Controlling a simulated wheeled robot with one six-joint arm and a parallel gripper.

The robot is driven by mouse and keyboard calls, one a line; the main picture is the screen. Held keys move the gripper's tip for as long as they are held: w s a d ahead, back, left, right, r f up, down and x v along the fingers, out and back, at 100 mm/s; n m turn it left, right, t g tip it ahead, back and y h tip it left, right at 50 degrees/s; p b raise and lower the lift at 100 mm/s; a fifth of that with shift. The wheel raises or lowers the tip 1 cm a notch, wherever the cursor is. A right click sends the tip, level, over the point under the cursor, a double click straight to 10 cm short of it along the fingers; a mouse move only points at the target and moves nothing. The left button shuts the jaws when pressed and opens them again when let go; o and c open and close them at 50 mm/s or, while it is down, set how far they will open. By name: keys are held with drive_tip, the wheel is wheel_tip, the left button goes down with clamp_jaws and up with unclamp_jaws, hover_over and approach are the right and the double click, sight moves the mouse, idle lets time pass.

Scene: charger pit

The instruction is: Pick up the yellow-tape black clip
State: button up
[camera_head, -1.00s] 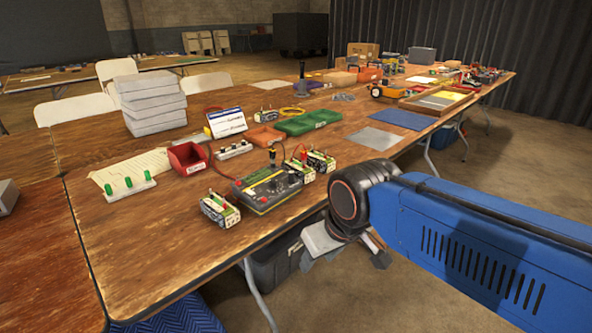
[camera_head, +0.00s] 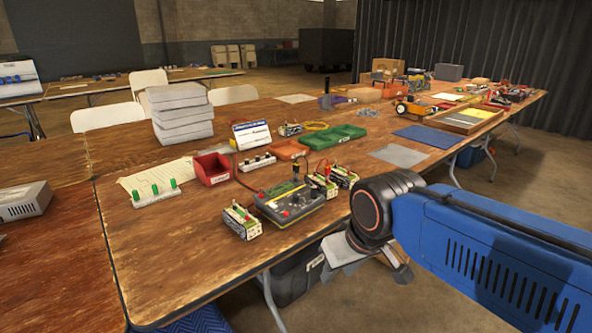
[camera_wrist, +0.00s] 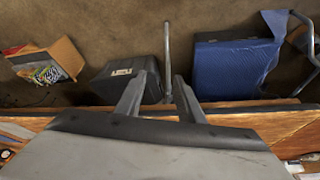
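A black clip (camera_head: 296,169) stands upright at the back of the dark charger unit (camera_head: 290,203) on the wooden table; it is too small to confirm yellow tape. A red clip (camera_head: 327,168) stands to its right by a small green-and-white battery pack (camera_head: 341,176). Another pack (camera_head: 241,222) sits left of the charger. My gripper (camera_head: 366,268) hangs beyond the table's front edge, lower right of the charger and apart from the clips. In the wrist view its two fingers (camera_wrist: 159,78) are spread with nothing between them.
A red bin (camera_head: 213,169), a green tray (camera_head: 331,137) and a stack of grey blocks (camera_head: 181,113) stand on the table. Under it are a dark crate (camera_wrist: 115,78) and a blue cloth (camera_wrist: 232,70). The table's front left is bare.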

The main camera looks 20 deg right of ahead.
drive_tip(key=w+d+r+m+g+h, duration=0.15)
drive_tip(key=w+r+m, duration=0.45)
drive_tip(key=w+r, duration=0.8)
drive_tip(key=m+g+h, duration=0.2)
drive_tip(key=m+h, duration=0.1)
drive_tip(key=m, duration=0.5)
approach(295, 162)
drive_tip(key=x, duration=0.3)
drive_tip(key=s+x, duration=0.1)
drive_tip(key=x, duration=0.1)
drive_tip(key=shift+w+d+f, duration=0.1)
drive_tip(key=shift+d, duration=0.3)
drive_tip(key=shift+w+a+x, duration=0.1)
drive_tip(key=shift+w+x, duration=0.05)
drive_tip(key=shift+x, duration=0.75)
drive_tip(key=shift+w+a+x, duration=0.1)
drive_tip(key=shift+x, duration=0.8)
drive_tip(key=shift+w+a+x, duration=0.1)
drive_tip(key=shift+w+x, duration=0.05)
drive_tip(key=shift+x, duration=0.8)
clamp_jaws()
